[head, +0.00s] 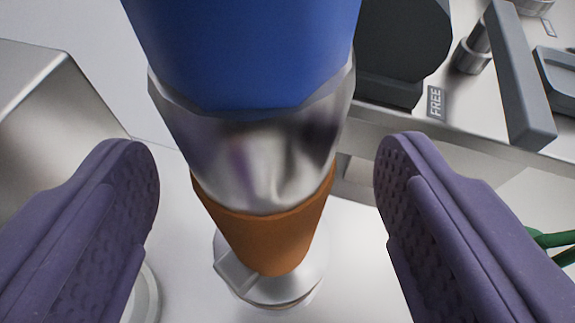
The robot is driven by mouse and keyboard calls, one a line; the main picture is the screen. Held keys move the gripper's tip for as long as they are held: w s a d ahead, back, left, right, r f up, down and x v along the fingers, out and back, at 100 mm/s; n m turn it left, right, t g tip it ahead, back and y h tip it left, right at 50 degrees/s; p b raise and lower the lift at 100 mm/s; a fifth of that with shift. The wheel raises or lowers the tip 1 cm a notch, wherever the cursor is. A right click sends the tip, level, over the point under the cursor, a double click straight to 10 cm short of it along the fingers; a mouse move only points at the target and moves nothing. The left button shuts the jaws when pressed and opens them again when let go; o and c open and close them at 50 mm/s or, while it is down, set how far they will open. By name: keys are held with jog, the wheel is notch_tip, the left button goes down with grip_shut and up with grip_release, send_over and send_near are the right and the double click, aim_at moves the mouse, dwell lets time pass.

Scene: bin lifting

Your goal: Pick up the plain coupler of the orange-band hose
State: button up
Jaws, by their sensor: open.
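The orange-band hose end stands large in the middle of the head view, with a blue upper part (240,50), a shiny metal sleeve (255,160) and an orange band (265,235) narrowing downward. Below the band is a round silver piece (285,290) with a small tab at its left; I cannot tell if this is a coupler or a seat under it. My gripper (265,150) is open, one purple finger on each side of the sleeve and band. Gaps show between both fingers and the hose end. The rest of the hose is out of view.
A metal box (60,95) stands at left. At upper right is a metal bench (470,135) with a dark grey block (400,50), a grey bar (520,80) and a "FREE" label (435,102). A green hose (555,240) shows at the right edge.

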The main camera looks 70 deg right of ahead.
jog(key=b+x, duration=0.1)
jog(key=x, duration=0.3)
jog(key=shift+f, duration=0.2)
jog(key=shift+w+d, duration=0.2)
jog(key=c, duration=1.4)
jog(key=shift+o, duration=0.2)
notch_tip(320, 180, up, 10)
jog(key=p, duration=0.4)
jog(key=shift+r, duration=0.1)
jog(key=shift+a, duration=0.1)
